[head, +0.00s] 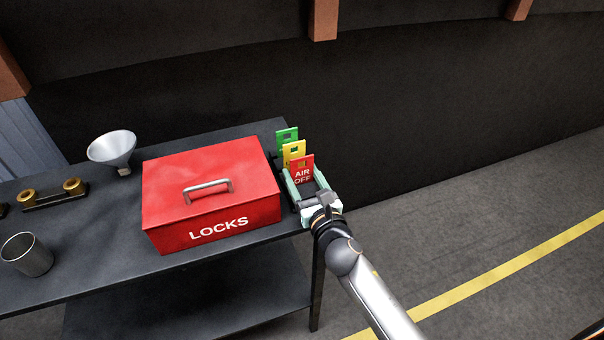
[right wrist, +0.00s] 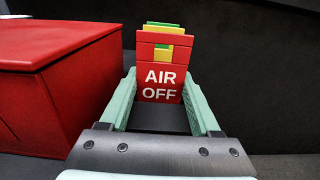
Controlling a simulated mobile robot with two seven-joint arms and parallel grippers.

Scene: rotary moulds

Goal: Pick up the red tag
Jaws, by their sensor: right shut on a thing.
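The red tag (head: 302,168), marked "AIR OFF", stands upright at the right end of the table, in front of a yellow tag (head: 293,148) and a green tag (head: 286,134). It faces me in the right wrist view (right wrist: 162,80), with a slot near its top. My right gripper (head: 303,182) is shut on the red tag, with one pale green finger at each side edge. The tag's bottom and whatever supports it are hard to make out. My left gripper is not in view.
A red box marked "LOCKS" (head: 210,190) stands just left of the tags, close to my right gripper. A funnel (head: 112,149), a metal cup (head: 26,254) and brass parts (head: 73,186) are further left. The floor right of the table is clear.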

